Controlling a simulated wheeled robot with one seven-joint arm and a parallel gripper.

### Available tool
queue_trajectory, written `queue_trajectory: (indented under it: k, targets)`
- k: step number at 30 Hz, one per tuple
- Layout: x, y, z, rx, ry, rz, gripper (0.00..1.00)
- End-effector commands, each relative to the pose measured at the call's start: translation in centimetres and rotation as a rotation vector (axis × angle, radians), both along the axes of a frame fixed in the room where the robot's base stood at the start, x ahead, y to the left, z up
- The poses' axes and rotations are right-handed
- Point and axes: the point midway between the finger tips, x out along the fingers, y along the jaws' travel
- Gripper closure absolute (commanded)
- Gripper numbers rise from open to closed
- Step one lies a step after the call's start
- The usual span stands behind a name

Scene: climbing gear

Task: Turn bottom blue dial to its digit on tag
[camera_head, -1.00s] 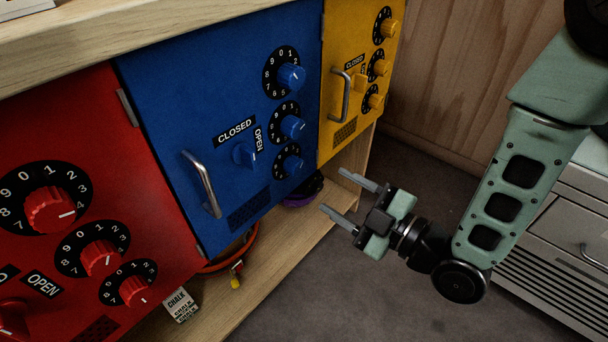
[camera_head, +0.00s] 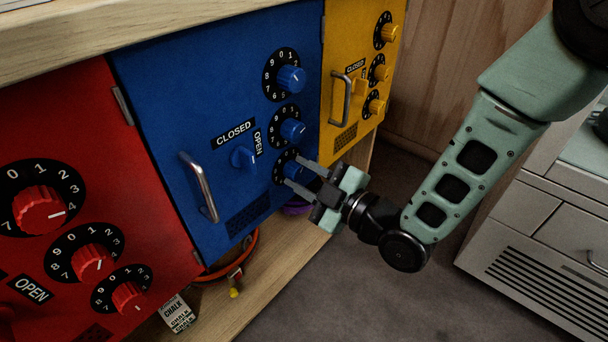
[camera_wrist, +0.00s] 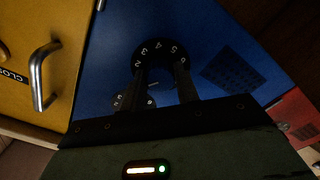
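The blue door (camera_head: 165,95) carries a column of three blue dials on black number plates. The bottom blue dial (camera_head: 292,169) is partly hidden by my gripper (camera_head: 295,172). My gripper is open, with one finger above and one below the dial's knob in the head view. In the wrist view, the plate (camera_wrist: 160,48) shows digits around 3 to 6 just beyond my gripper's fingertips (camera_wrist: 162,76). The knob between the fingers is too dark to read, and I cannot tell whether the fingers touch it. No tag with digits is readable.
The middle blue dial (camera_head: 292,130) sits close above my gripper. A blue CLOSED/OPEN knob (camera_head: 244,157) and a metal handle (camera_head: 199,187) are to the left. The yellow door (camera_head: 345,50) adjoins on the right, the red door (camera_head: 90,140) on the left. Open floor lies below right.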

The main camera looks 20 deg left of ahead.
Motion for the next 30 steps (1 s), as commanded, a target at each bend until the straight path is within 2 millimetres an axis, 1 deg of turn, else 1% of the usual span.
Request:
queue_trajectory:
  k: [1,2,8,14,20,30]
  targets:
    - [-0.01,-0.01,-0.02,0.0,0.0,0.0,0.88]
    - [-0.01,-0.02,-0.02,-0.001,0.0,0.001,0.92]
    - [-0.01,-0.03,-0.04,0.001,0.006,0.0,0.92]
    - [0.0,-0.05,-0.05,0.021,0.055,-0.001,0.91]
    - [-0.01,-0.07,-0.05,0.069,0.173,-0.002,0.91]
    - [-0.04,-0.09,-0.06,0.191,0.464,-0.003,0.91]
